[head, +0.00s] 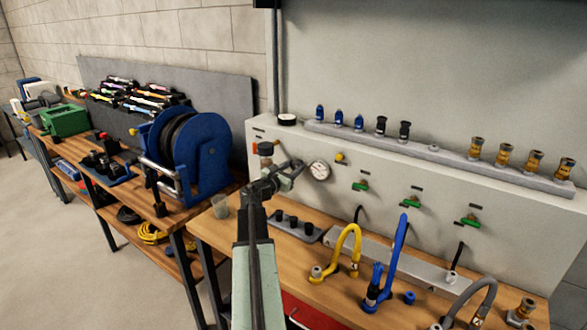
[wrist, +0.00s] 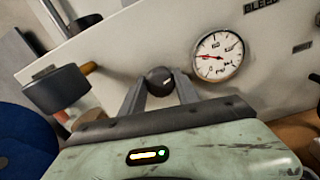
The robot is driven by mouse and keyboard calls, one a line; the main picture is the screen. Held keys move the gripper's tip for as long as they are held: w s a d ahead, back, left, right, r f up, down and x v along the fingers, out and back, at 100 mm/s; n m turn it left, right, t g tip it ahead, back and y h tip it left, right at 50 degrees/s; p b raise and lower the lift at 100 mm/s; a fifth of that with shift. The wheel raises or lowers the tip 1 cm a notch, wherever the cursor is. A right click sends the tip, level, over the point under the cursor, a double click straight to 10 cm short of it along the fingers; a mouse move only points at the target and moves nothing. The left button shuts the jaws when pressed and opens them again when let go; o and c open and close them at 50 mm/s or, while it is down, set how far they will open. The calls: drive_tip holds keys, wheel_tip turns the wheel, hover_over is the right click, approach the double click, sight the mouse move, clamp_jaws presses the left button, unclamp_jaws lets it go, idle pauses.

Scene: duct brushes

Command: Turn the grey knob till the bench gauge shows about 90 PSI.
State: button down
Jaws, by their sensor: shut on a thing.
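The grey knob (wrist: 160,80) is a dark round ball-like knob with a small pale mark, on the front of the bench panel. My gripper (wrist: 160,88) is shut on it, one finger on each side. In the head view my gripper (head: 293,172) reaches the panel just left of the gauge, and the knob cannot be made out there. The bench gauge (wrist: 219,56) is a round white dial with a dark rim, right of the knob. Its red needle points left in the tilted wrist view; the numbers are too small to read. The gauge also shows in the head view (head: 319,170).
A dark cylinder with an orange part (wrist: 57,88) juts from the panel left of my gripper. Green-handled valves (head: 361,186) lie to the right. Yellow (head: 352,245) and blue (head: 398,245) hoses stand on the bench below. A blue hose reel (head: 200,150) is at left.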

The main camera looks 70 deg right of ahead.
drive_tip(key=m, duration=0.4)
drive_tip(key=shift+f, duration=0.1)
drive_tip(key=m, duration=0.4)
drive_tip(key=shift+s+b, duration=0.1)
drive_tip(key=shift+b, duration=0.25)
drive_tip(key=m, duration=0.4)
drive_tip(key=shift+a+g, duration=0.1)
drive_tip(key=shift+g, duration=0.2)
drive_tip(key=shift+f+m, duration=0.1)
drive_tip(key=shift+m, duration=1.7)
drive_tip(key=c, duration=0.9)
unclamp_jaws()
